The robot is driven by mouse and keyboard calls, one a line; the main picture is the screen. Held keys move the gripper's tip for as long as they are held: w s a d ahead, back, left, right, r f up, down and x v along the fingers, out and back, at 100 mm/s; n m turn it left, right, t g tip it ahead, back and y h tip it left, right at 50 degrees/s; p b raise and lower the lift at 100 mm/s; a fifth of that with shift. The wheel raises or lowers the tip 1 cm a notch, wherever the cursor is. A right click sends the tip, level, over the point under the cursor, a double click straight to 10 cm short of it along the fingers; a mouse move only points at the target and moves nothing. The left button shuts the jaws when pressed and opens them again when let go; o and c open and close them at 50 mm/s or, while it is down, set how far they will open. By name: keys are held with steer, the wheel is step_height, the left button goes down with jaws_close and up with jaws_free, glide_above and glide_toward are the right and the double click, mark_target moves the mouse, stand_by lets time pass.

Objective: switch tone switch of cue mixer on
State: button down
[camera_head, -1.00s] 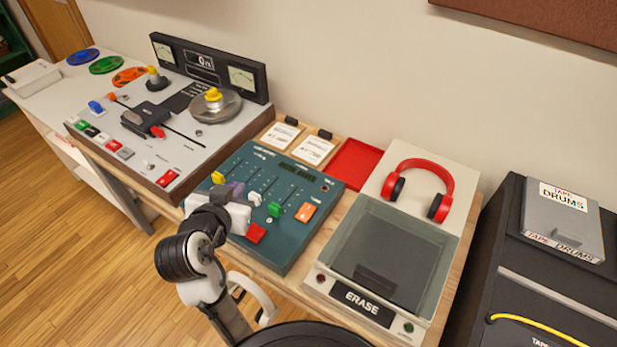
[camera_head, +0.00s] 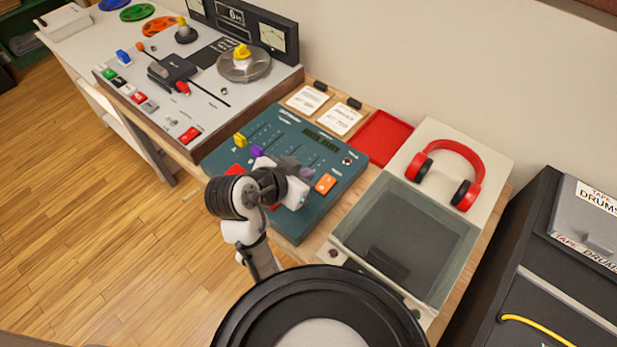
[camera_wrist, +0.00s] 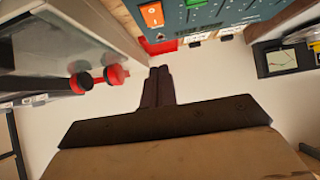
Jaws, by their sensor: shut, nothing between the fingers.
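The cue mixer looks to be the teal panel (camera_head: 330,190) with coloured slider knobs, lying on the wooden bench. An orange rocker switch (camera_head: 326,184) sits near its right front edge; it also shows in the wrist view (camera_wrist: 152,14). I cannot read which control is labelled tone. A small round dark control (camera_head: 347,161) sits at the panel's right, behind the rocker. My gripper (camera_head: 305,170) is shut and empty, over the panel just left of the orange rocker. In the wrist view its fingers (camera_wrist: 160,72) are together. My wrist hides the panel's front middle.
A red tray (camera_head: 384,137) and paper cards (camera_head: 340,119) lie behind. A tape machine (camera_head: 185,85) stands left. A black cabinet (camera_head: 560,270) is far right.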

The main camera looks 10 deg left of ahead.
steer(key=w+f+b, duration=0.1)
steer(key=f+b, duration=0.1)
steer(key=b, duration=0.1)
glide_above(324, 184)
steer(key=f, duration=0.3)
steer(key=shift+s+a+f, duration=0.1)
steer(key=shift+s+f, duration=0.1)
steer(key=shift+s, duration=0.15)
step_height(324, 184, down, 3)
steer(key=shift+w+r, duration=0.15)
steer(key=shift+r, duration=0.05)
steer(key=shift+w+f, duration=0.1)
steer(key=shift+f, duration=0.7)
steer(key=shift+w, duration=0.1)
